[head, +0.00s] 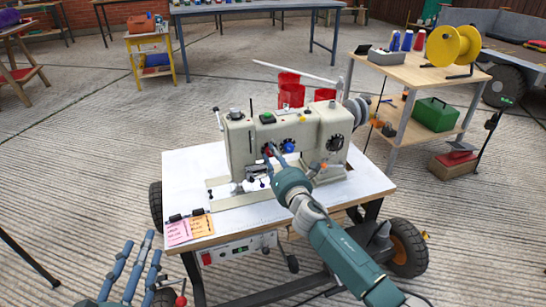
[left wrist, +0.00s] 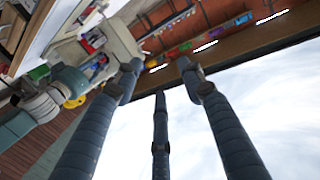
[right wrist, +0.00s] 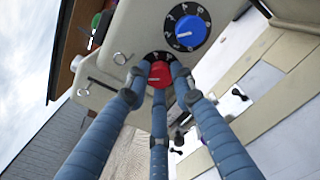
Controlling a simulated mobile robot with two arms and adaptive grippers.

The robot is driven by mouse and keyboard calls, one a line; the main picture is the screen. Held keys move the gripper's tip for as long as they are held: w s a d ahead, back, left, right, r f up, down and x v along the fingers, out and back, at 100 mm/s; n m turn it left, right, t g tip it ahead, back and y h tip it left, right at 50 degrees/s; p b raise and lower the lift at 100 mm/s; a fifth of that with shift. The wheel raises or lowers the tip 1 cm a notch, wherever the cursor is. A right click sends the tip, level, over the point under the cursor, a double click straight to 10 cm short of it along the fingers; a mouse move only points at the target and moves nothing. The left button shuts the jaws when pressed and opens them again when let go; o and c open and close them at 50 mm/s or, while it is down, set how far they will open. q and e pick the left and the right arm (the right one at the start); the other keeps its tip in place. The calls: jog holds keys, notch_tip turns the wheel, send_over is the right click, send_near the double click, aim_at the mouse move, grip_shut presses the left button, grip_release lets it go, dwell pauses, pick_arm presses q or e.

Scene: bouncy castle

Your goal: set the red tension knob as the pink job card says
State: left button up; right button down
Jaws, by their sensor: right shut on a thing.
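The red tension knob (right wrist: 159,74) sits on a black numbered dial on the cream sewing machine (head: 242,137). In the right wrist view my right gripper (right wrist: 160,88) has its fingers closed around the knob. The fingers hide part of the dial, and I cannot read its setting. In the head view my right gripper (head: 275,154) reaches the machine's front from the lower right. The pink job card (head: 178,232) lies at the table's front left corner; its writing is too small to read. My left gripper (head: 144,248) is open and empty, in front of the table's left corner.
A blue knob (right wrist: 190,32) on a larger numbered dial is close beside the red one. An orange card (head: 202,225) lies beside the pink one. Red thread cones (head: 291,90) stand behind the machine. A wooden cart (head: 418,74) stands at the back right. The white tabletop's left is mostly clear.

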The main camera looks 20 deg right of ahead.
pick_arm(q)
jog(key=s+a+f+g+y+p, duration=0.3)
jog(key=s+f+g, duration=0.5)
jog(key=f, duration=0.6)
jog(key=s+a+f+g+p, duration=0.1)
jog(key=s+a+f+g, duration=0.1)
jog(key=s, duration=0.4)
jog(key=s+a+f+g+p, duration=0.1)
jog(key=s+a+f+g, duration=0.1)
jog(key=s, duration=0.4)
jog(key=shift+a+f+n+g+y, duration=0.3)
jog(key=shift+a+g+y, duration=0.1)
jog(key=shift+g, duration=0.3)
pick_arm(e)
jog(key=m, duration=2.3)
jog(key=shift+d+f+m, duration=0.2)
jog(key=shift+d+m, duration=0.1)
jog(key=shift+m, duration=0.1)
pick_arm(q)
jog(key=shift+p, duration=0.3)
pick_arm(e)
jog(key=shift+f, duration=0.15)
jog(key=c, duration=1.8)
grip_release()
jog(key=shift+c, duration=0.2)
jog(key=o, duration=0.4)
jog(key=shift+d, duration=0.15)
pick_arm(q)
jog(key=shift+w+d, duration=0.1)
jog(key=shift+d, duration=0.1)
